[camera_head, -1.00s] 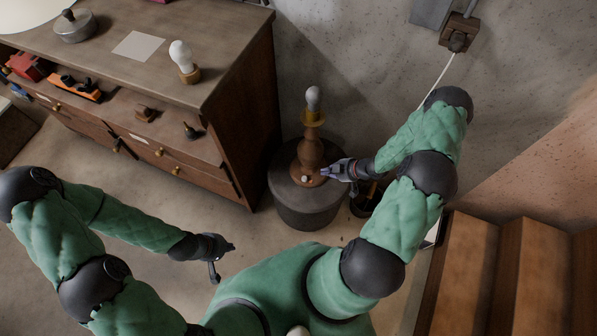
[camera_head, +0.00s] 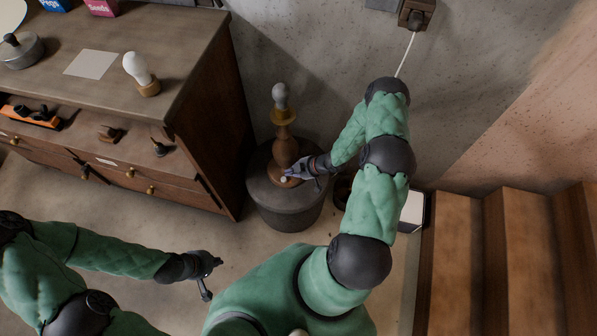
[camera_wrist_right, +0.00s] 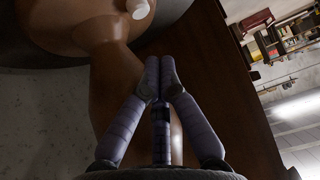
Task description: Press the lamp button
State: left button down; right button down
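The lamp (camera_head: 284,148) has a turned wooden body, a brass-coloured socket and a bulb, and stands upright on a grey drum (camera_head: 290,216). A small white button (camera_head: 284,180) sits on the lamp's round base. It also shows at the top of the right wrist view as a white stub (camera_wrist_right: 138,9). My right gripper (camera_head: 289,172) is at the lamp base, its tips close beside the button; I cannot tell whether they touch it. In the right wrist view its fingers (camera_wrist_right: 160,66) are together and empty. My left gripper (camera_head: 217,279) is open and empty above the floor.
A wooden dresser (camera_head: 208,135) stands left of the drum, with a bulb in a holder (camera_head: 141,74) and a paper sheet (camera_head: 91,64) on top. A white cord (camera_head: 405,54) runs down from a wall socket (camera_head: 415,15). Wooden steps (camera_head: 452,255) are at the right.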

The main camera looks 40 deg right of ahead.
aim_at(284, 179)
jog(key=f, duration=0.1)
jog(key=f+b, duration=0.1)
jog(key=w+f, duration=0.1)
jog(key=f, duration=0.1)
jog(key=shift+a, duration=0.4)
jog(key=shift+f+b, duration=0.5)
jog(key=shift+f, duration=0.15)
jog(key=shift+f, duration=0.1)
